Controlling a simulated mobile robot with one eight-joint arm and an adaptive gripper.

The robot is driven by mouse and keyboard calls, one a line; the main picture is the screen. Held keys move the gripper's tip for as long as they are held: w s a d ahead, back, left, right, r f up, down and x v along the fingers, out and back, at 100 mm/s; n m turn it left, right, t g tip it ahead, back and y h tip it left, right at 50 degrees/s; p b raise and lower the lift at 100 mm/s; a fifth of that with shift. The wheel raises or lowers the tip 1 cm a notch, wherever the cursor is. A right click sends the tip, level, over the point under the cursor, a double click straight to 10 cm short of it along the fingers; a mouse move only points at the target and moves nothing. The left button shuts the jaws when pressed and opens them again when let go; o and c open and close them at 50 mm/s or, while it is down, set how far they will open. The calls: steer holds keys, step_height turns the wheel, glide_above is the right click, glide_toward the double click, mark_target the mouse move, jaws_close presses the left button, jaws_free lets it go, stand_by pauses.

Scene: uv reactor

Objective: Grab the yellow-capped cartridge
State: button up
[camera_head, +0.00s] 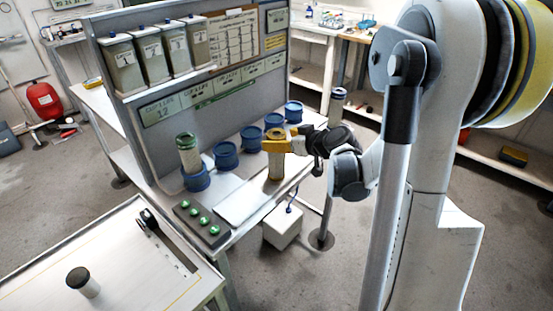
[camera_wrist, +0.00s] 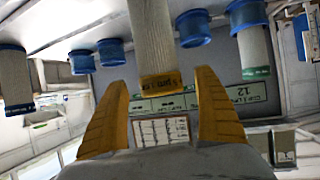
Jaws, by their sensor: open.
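The yellow-capped cartridge (camera_head: 276,168) stands upright at the front of the workbench, a pale ribbed cylinder with a yellow cap band. My gripper (camera_head: 270,146) reaches it from the right at cap height, its yellow fingers partly hiding the cap. In the wrist view, which looks upside down, the cartridge (camera_wrist: 153,35) lies between and beyond the two yellow fingers of my gripper (camera_wrist: 162,80). The fingers are spread, with a visible gap on each side of the yellow band (camera_wrist: 162,82). I cannot tell whether either finger touches it in the head view.
A green-capped cartridge (camera_head: 189,155) stands in a blue holder, with several empty blue holders (camera_head: 227,156) along the bench. A dark-capped cartridge (camera_head: 337,102) stands at the bench's right end. A green-button panel (camera_head: 203,224) lies at the bench front.

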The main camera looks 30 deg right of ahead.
steer(key=shift+x, duration=1.15)
steer(key=c, duration=1.5)
